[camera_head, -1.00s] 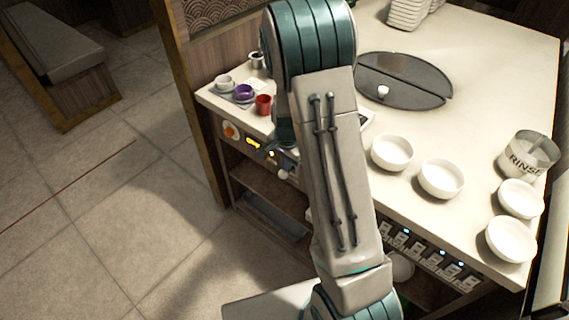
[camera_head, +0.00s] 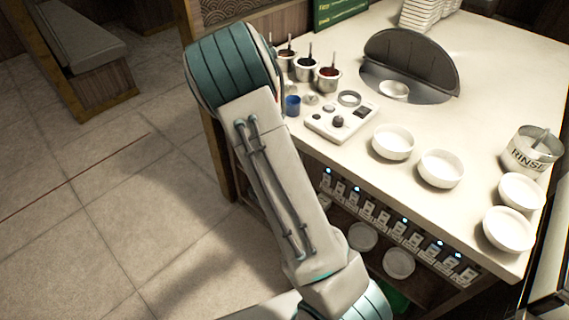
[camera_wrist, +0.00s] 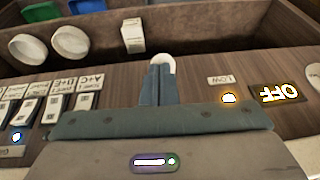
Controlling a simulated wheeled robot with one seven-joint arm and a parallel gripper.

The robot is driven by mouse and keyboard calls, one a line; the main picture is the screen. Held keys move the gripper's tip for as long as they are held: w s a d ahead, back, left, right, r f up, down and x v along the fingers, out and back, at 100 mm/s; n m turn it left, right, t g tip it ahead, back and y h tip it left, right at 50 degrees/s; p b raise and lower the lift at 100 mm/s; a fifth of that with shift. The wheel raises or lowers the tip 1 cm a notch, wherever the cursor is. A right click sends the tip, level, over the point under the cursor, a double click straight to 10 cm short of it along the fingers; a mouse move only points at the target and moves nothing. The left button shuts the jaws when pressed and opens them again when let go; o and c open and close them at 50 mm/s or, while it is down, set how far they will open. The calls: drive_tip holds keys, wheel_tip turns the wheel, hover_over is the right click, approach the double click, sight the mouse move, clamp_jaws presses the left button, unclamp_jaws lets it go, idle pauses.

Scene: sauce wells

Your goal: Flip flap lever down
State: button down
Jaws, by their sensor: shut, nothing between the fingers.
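In the wrist view my gripper (camera_wrist: 162,72) is shut and empty, with its fingers in front of the wooden panel. A pale rounded piece (camera_wrist: 165,61) shows just past the fingertips. It may be the end of the flap lever, and I cannot tell whether the fingers touch it. In the head view the dark grey flap (camera_head: 412,60) stands raised over the round well in the counter, with a small white bowl (camera_head: 394,90) in front of it. My arm hides my gripper and the lever in the head view.
A row of labelled switches (camera_wrist: 55,108) lies left of my fingers. White bowls (camera_head: 393,142), sauce pots (camera_head: 329,78) and a control box (camera_head: 341,122) stand on the counter (camera_head: 490,100).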

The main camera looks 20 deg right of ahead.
drive_tip(key=shift+a+f+b, duration=0.1)
drive_tip(key=shift+f+b, duration=0.2)
drive_tip(key=shift+f, duration=0.4)
drive_tip(key=shift+s+f, duration=0.1)
drive_tip(key=shift+a, duration=0.1)
drive_tip(key=s+a+r+p, duration=0.3)
drive_tip(key=a+r+p, duration=0.3)
drive_tip(key=r+p, duration=0.1)
drive_tip(key=shift+s+p, duration=0.35)
drive_tip(key=shift+p, duration=0.1)
idle(0.5)
